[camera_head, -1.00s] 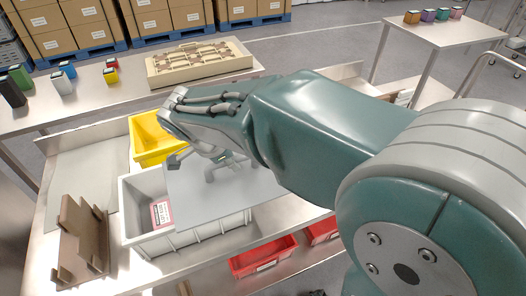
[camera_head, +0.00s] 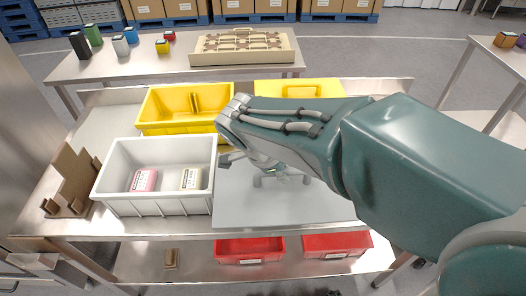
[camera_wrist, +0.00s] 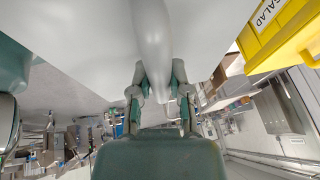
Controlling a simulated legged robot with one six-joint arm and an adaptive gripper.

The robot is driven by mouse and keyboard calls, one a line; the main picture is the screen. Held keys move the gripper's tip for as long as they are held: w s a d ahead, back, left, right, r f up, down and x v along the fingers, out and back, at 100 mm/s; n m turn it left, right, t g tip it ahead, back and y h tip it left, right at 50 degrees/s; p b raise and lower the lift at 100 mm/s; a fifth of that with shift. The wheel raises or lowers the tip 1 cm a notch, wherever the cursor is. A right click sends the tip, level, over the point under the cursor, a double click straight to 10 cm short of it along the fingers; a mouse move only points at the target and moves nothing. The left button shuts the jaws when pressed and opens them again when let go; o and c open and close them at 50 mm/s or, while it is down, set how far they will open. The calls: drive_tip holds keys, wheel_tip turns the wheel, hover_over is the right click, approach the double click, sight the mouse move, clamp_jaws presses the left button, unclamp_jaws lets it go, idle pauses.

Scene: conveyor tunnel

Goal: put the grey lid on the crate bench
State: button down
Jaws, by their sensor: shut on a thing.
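The grey lid (camera_head: 235,205) is a flat plate with a raised handle, right of the open grey crate (camera_head: 160,207). My gripper (camera_head: 272,178) is shut on its handle. In the wrist view, the fingers of my gripper (camera_wrist: 158,78) close around the handle, with the grey lid (camera_wrist: 80,40) spread across the top. The lid lies over the crate bench (camera_head: 75,227); I cannot tell whether it touches the bench top. My arm hides its right part. The grey crate holds a pink block (camera_head: 144,180) and a cream block (camera_head: 190,180).
A yellow crate (camera_head: 160,125) stands behind the grey one, with a yellow lid (camera_head: 270,88) to its right. A brown stand (camera_head: 72,180) is at the bench's left. Red bins (camera_head: 250,249) sit below the front edge. A table with small blocks stands behind.

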drive_tip(key=w+d+f, duration=0.1)
drive_tip(key=w, duration=0.1)
drive_tip(key=w+d+f, duration=0.1)
drive_tip(key=w+d, duration=0.1)
drive_tip(key=w+d+f, duration=0.1)
drive_tip(key=w+d, duration=0.1)
drive_tip(key=shift+f, duration=0.35)
drive_tip(key=w+d+f, duration=0.1)
drive_tip(key=f, duration=0.1)
drive_tip(key=w+d+f, duration=0.2)
drive_tip(key=w+f, duration=0.1)
drive_tip(key=shift+w+d+f, duration=0.1)
drive_tip(key=shift+d+f, duration=0.2)
drive_tip(key=shift+w+d+f, duration=0.1)
drive_tip(key=shift+d+f, duration=0.05)
drive_tip(key=shift+f, duration=0.8)
drive_tip(key=shift+w+d+f, duration=0.1)
drive_tip(key=shift+d+f, duration=0.05)
drive_tip(key=shift+f, duration=0.75)
drive_tip(key=shift+f, duration=0.1)
drive_tip(key=c, duration=0.6)
unclamp_jaws()
drive_tip(key=shift+a, duration=0.15)
